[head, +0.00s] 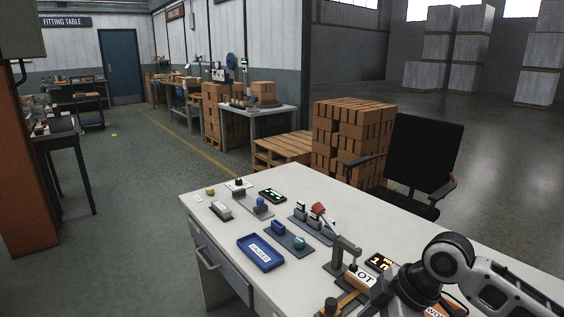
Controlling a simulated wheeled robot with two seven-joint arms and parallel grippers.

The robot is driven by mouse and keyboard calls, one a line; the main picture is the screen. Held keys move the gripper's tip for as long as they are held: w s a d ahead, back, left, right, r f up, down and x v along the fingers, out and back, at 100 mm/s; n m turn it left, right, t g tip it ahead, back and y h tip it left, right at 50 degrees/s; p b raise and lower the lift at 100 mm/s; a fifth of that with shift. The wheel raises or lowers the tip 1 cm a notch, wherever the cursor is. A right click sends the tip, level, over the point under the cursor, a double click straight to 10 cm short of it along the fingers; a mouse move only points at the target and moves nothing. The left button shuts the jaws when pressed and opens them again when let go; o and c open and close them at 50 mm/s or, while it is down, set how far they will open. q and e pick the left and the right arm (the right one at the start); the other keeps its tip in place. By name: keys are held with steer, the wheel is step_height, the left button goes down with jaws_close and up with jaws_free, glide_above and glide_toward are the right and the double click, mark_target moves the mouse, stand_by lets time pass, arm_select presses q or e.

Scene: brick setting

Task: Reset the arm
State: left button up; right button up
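A small grey jointed arm (345,246) with a red end (318,208) stands on the white table (222,205) in the head view. It rises from a grey base and leans up to the left. My own white and black arm comes in from the lower right and covers the table's front right part. Its gripper is hidden or outside the picture. My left gripper is not in view.
A blue tray (260,253), grey blocks with blue and green parts (289,238), and a black display (273,195) lie on the table. A black chair (424,155) stands behind it, beside stacked brown boxes (352,135). Open floor lies left.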

steer(key=s+a+f+m+t+y, duration=0.1)
steer(key=s+a+f+m+t, duration=0.15)
steer(key=f, duration=0.25)
steer(key=s+a+f+m+t+y, duration=0.1)
steer(key=s+a+f+m+t, duration=0.1)
steer(key=a+f+m, duration=0.3)
steer(key=s+d+f+m+t+h, duration=0.4)
steer(key=s+d+f+m, duration=0.1)
steer(key=s, duration=0.5)
steer(key=shift+s+d+f, duration=0.4)
steer(key=shift+d+f, duration=0.3)
steer(key=shift+d, duration=0.25)
steer(key=shift+m+t, duration=0.25)
